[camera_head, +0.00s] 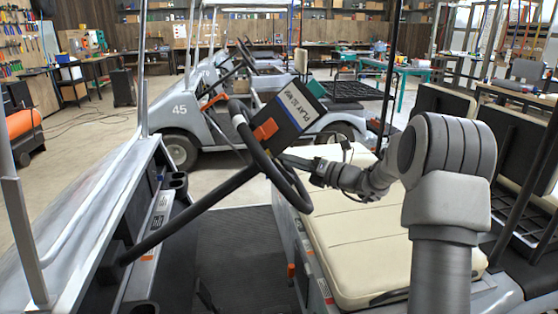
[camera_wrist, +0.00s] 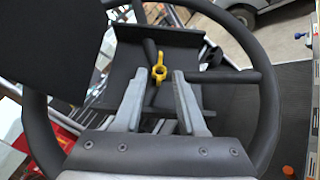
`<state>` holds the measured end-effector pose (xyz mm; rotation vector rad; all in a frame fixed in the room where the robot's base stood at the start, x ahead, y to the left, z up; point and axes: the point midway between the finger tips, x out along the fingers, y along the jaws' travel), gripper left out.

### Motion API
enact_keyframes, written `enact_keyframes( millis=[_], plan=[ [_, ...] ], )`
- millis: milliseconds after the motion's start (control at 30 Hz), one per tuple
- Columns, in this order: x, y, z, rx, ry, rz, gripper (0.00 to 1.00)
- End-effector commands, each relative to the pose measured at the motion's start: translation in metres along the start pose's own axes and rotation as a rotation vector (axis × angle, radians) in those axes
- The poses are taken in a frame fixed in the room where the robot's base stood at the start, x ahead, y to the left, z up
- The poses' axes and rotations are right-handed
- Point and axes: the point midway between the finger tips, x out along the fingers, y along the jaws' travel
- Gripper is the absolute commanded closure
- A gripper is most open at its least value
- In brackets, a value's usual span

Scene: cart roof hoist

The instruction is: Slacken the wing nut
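My gripper (camera_wrist: 160,86) is open, with one finger on each side of the nut's lower part. I see a gap on both sides and cannot tell how deep the nut lies between the tips. In the head view my gripper (camera_head: 296,163) reaches in from the right behind the steering wheel rim (camera_head: 262,155); the wing nut is hidden there.
The steering column (camera_head: 190,213) slopes down left. Cream seats (camera_head: 365,235) lie below my arm. Another cart (camera_head: 180,115) is parked behind.

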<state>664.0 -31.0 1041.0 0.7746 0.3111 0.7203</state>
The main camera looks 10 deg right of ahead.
Motion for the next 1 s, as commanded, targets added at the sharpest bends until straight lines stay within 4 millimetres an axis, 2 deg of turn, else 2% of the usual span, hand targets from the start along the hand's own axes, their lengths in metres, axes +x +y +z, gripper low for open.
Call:
enact_keyframes(
  millis=[100,233,600,667,833,1000],
  plan=[
    [0.019,-0.001,-0.001,0.001,0.000,0.001,0.60],
    [0.032,0.000,-0.001,0.000,0.001,0.001,0.60],
    [0.037,0.000,0.000,0.000,-0.001,-0.001,0.60],
    [0.037,0.000,0.000,0.000,-0.001,-0.001,0.69],
    [0.037,0.000,0.000,0.000,0.000,-0.001,1.00],
    [0.037,0.000,0.000,0.000,0.000,-0.001,1.00]
  ],
)
